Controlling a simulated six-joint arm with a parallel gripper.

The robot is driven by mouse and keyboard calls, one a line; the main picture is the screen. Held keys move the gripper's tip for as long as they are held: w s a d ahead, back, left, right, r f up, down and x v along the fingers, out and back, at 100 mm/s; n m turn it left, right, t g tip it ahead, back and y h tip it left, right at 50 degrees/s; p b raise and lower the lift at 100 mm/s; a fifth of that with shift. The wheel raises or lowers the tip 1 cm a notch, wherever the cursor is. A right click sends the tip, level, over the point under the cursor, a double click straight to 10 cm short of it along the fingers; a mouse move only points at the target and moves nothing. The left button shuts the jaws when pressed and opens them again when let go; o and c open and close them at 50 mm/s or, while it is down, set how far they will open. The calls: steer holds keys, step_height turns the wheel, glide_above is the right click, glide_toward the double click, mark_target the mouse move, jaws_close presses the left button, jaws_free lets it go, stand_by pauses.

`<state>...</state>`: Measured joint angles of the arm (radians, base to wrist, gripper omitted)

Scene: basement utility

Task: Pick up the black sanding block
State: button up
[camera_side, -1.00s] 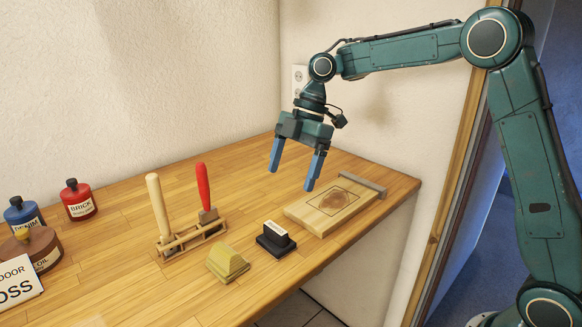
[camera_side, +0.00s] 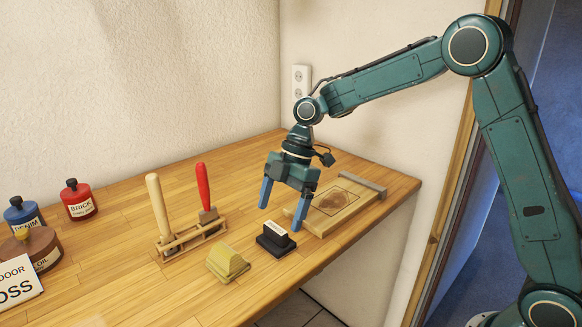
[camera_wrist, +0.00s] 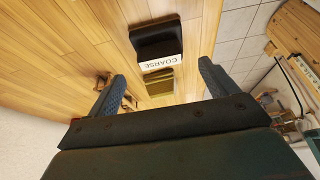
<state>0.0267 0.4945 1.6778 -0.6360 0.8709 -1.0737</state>
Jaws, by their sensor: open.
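The black sanding block (camera_side: 275,240) sits on the wooden bench near its front edge, with a pale label on it. In the wrist view the black block (camera_wrist: 157,40) lies ahead of the jaws, and its white label reads COARSE. My gripper (camera_side: 282,217) is open and empty, with blue fingers pointing down. It hangs above and just behind the black block, apart from it. In the wrist view the two fingers of my gripper (camera_wrist: 160,80) stand wide apart on either side of the block's line.
A yellow block (camera_side: 228,263) stands left of the black one. Behind it is a wooden rack (camera_side: 192,237) holding a tan-handled and a red-handled tool. A wooden board (camera_side: 335,205) lies to the right. Several bottles (camera_side: 79,200) stand at far left.

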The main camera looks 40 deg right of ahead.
mark_target(275, 228)
steer(key=shift+x, duration=2.6)
steer(key=c, duration=0.9)
steer(key=shift+r, duration=0.15)
step_height(275, 228, up, 20)
steer(key=shift+f, duration=0.2)
